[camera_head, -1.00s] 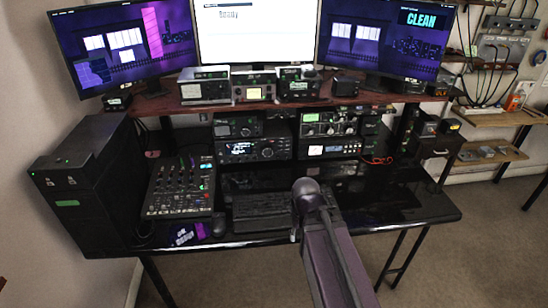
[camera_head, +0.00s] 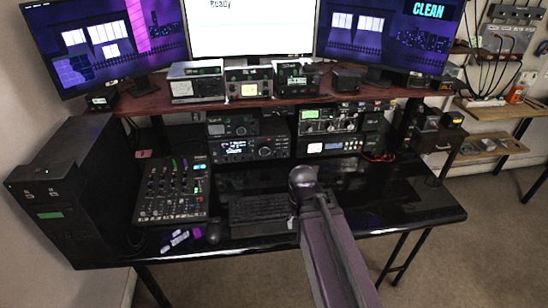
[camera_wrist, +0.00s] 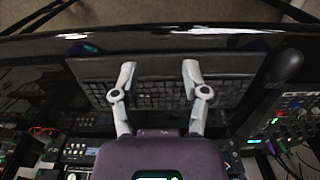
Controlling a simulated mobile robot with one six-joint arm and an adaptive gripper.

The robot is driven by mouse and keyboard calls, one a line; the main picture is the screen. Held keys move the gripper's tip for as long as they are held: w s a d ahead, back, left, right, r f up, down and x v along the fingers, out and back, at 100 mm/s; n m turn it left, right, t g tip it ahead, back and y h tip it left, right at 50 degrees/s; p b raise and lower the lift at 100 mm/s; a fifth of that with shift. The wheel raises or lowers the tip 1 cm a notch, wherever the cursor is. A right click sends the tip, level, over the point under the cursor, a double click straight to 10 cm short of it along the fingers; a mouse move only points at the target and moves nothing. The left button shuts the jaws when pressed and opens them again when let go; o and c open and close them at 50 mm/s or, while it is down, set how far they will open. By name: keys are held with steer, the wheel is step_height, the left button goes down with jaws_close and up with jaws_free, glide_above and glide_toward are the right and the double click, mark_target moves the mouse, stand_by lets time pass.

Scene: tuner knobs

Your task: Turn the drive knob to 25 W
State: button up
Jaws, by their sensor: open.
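Radio units with small knobs stand stacked at the back of the black desk (camera_head: 420,208). One has a blue-white display and a round dial (camera_head: 246,149); another has a green-lit meter and several knobs (camera_head: 328,120). I cannot tell which knob is the drive knob, and no 25 W mark is readable. In the wrist view my gripper (camera_wrist: 158,72) has its two grey fingers apart with nothing between them, over the black keyboard (camera_wrist: 158,92). In the head view my arm reaches over the front of the desk, short of the radios; its fingers are hidden there.
A mixer (camera_head: 173,190) and a black tower (camera_head: 75,190) stand at the left. Small boxes sit on the raised shelf (camera_head: 140,103), below several monitors. A mouse (camera_head: 213,233) lies left of the keyboard. The desk right of my arm is mostly clear.

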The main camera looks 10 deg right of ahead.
mark_target(277, 157)
steer(key=shift+w+d, duration=0.1)
steer(key=shift+d, duration=0.15)
